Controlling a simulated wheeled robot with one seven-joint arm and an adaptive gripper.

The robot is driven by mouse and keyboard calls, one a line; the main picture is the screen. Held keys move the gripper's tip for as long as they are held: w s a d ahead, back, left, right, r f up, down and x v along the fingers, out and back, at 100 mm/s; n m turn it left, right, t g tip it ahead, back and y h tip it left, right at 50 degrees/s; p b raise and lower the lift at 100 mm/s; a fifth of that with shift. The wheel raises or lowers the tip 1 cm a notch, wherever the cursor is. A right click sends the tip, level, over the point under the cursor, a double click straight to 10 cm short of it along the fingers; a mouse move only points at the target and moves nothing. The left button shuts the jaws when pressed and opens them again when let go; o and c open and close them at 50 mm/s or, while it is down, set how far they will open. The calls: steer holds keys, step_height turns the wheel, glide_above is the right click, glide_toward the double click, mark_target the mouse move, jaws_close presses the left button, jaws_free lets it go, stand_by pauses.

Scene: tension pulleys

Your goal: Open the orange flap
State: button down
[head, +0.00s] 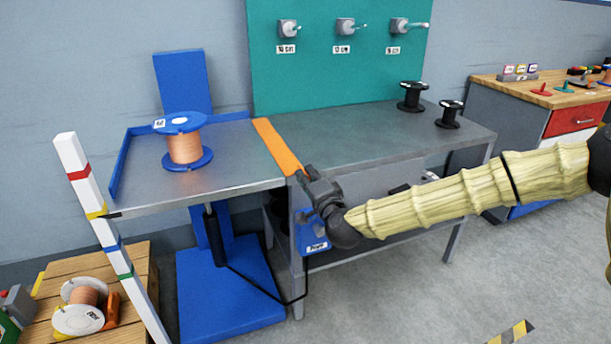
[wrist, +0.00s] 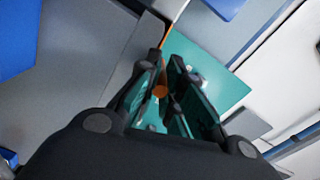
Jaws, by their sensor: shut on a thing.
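The orange flap (head: 277,145) is a narrow flat strip. It lies along the seam between the grey top of the blue lift table (head: 231,178) and the grey workbench top (head: 350,135). My gripper (head: 305,178) is at the flap's near end, by the front edge of the bench, and is shut on it. In the wrist view a bit of orange (wrist: 160,92) shows between the fingers of the gripper (wrist: 172,68). The fingers and dark gripper body hide most of the flap there.
A blue spool of copper wire (head: 185,145) stands on the lift table. Two black spools, one of them here (head: 411,97), stand at the bench's back right. A white banded post (head: 100,220) leans at the left. Floor at the lower right is mostly clear.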

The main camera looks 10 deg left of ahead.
steer(key=shift+d+f, duration=0.1)
stand_by(0.3)
steer(key=c, duration=1.6)
jaws_free()
steer(key=shift+o, duration=0.6)
steer(key=v, duration=1.2)
steer(key=shift+f, duration=0.1)
